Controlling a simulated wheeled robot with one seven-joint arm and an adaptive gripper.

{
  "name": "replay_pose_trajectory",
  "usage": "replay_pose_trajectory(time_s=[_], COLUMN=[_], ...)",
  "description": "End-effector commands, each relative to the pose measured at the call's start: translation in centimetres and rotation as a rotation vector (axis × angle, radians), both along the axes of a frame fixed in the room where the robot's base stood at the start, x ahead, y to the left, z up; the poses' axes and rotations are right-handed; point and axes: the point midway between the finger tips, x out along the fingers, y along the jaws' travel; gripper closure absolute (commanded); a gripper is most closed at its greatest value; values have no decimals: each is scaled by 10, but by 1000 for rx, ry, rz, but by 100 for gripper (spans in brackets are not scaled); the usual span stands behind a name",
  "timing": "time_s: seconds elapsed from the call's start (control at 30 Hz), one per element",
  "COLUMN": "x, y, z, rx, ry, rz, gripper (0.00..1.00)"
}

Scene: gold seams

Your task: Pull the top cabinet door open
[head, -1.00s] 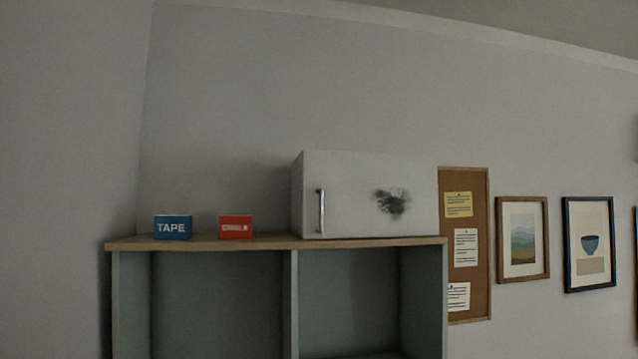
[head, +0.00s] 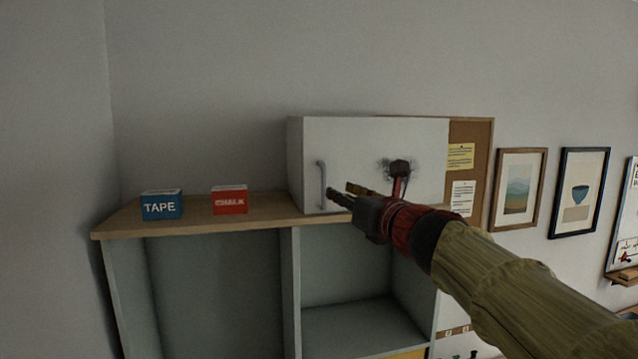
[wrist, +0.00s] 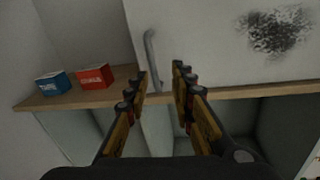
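The top cabinet (head: 370,140) is a white box standing on the wooden top of a shelf unit. Its door is shut, with a dark smudge on the right part. A vertical metal handle (head: 322,184) is at the door's left side; it also shows in the wrist view (wrist: 151,60). My gripper (head: 340,193) is in front of the door, just right of the handle's lower part in the head view. In the wrist view my gripper (wrist: 160,82) has its two fingers apart with nothing between them. The handle stands beyond the fingertips, nearer the left finger, and looks apart from them.
A blue tape box (head: 161,205) and a red chalk box (head: 230,199) stand on the wooden top (head: 270,212) left of the cabinet. Open shelf compartments lie below. A cork board (head: 470,132) and framed pictures hang on the right wall.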

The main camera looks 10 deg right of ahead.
Motion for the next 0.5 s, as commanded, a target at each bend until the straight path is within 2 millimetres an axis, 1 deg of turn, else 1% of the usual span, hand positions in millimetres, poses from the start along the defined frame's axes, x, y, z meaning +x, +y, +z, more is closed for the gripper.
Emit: replay_pose_trajectory(time_s=[0.03, 0.1, 0.27, 0.37, 0.5], x=[-1, -2, 4, 16, 37], y=[6, 11, 12, 15, 19], z=[-1, -1, 0, -1, -1], rx=[-54, -106, -145, -145, -142], ry=[-8, -21, -28, -26, -25], rz=[23, 41, 43, 44, 42], gripper=[76, 76, 76, 76, 76])
